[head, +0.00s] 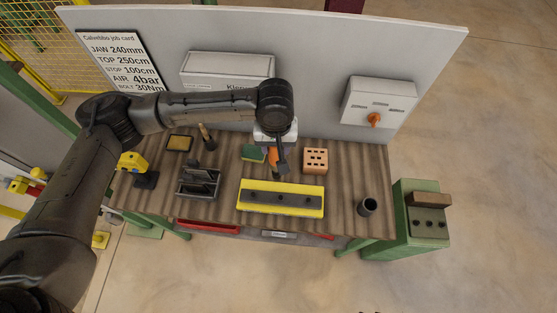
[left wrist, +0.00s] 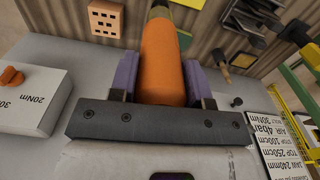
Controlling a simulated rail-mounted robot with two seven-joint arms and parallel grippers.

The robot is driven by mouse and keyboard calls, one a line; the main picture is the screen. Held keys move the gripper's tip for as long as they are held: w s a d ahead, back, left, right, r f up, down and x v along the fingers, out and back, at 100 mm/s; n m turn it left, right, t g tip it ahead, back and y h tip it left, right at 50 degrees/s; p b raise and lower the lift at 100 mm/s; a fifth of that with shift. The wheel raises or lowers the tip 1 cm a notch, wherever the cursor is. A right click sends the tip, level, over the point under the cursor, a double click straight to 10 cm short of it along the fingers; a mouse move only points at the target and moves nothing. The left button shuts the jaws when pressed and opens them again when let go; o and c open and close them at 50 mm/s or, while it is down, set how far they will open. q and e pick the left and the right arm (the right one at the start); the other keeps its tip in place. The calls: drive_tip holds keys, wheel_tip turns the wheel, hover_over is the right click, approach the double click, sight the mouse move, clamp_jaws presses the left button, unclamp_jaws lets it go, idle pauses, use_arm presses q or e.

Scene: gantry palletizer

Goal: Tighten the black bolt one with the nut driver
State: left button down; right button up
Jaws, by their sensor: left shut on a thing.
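My left gripper (head: 276,154) is above the bench, behind the yellow fixture. In the left wrist view its purple fingers (left wrist: 160,78) are shut on the orange handle of the nut driver (left wrist: 162,55), whose far end runs out of the top of that view. In the head view a bit of the orange handle (head: 273,154) shows under my wrist. The yellow fixture (head: 241,207) carries a dark bar (head: 265,196) with several small black bolts (head: 280,199). I cannot tell which is bolt one. The driver appears apart from them.
A holed orange-brown block (head: 316,160) stands right of the gripper, a green-yellow sponge (head: 252,153) left. A dark rack (head: 199,182) and dark cup (head: 367,207) flank the fixture. The back panel (head: 320,70) bears a box with an orange knob (head: 374,120).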

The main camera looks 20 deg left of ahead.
use_arm(q)
wheel_tip(320, 180, down, 7)
drive_tip(key=s+d+n+p, duration=0.1)
drive_tip(key=d+n, duration=0.1)
drive_tip(key=n, duration=0.2)
drive_tip(key=shift+s+d+p, duration=0.2)
drive_tip(key=shift+s+p, duration=0.2)
drive_tip(key=shift+r, duration=0.15)
drive_tip(key=shift+f+p, duration=1)
drive_tip(key=shift+f, duration=1.8)
drive_tip(key=shift+p, duration=0.3)
drive_tip(key=shift+p, duration=0.4)
